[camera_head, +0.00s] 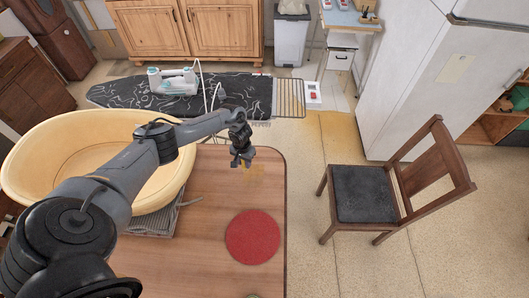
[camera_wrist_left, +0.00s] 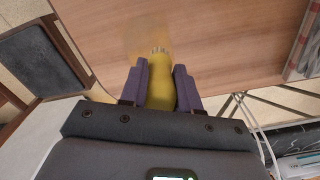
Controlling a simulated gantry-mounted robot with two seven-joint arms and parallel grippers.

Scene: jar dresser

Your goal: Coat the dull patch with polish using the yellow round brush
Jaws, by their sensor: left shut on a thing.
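My left gripper (camera_head: 242,162) is over the far right part of the wooden table. In the left wrist view its two purple-grey fingers (camera_wrist_left: 160,88) are shut on the yellow round brush (camera_wrist_left: 162,80). The brush's yellow body runs away from me between the fingers, with a pale tip at the table. A faint yellowish dull patch (camera_head: 253,174) lies on the table beside the gripper. It also shows in the left wrist view (camera_wrist_left: 145,38), at and beyond the brush's tip. I cannot tell whether the tip touches the wood. My right gripper is not in view.
A red round mat (camera_head: 253,237) lies on the wooden table (camera_head: 190,255). A large cream basin (camera_head: 40,150) stands at the left, partly behind my arm. A dark chair (camera_head: 366,193) stands right of the table. An ironing board (camera_head: 245,92) with an iron (camera_head: 173,81) lies beyond it.

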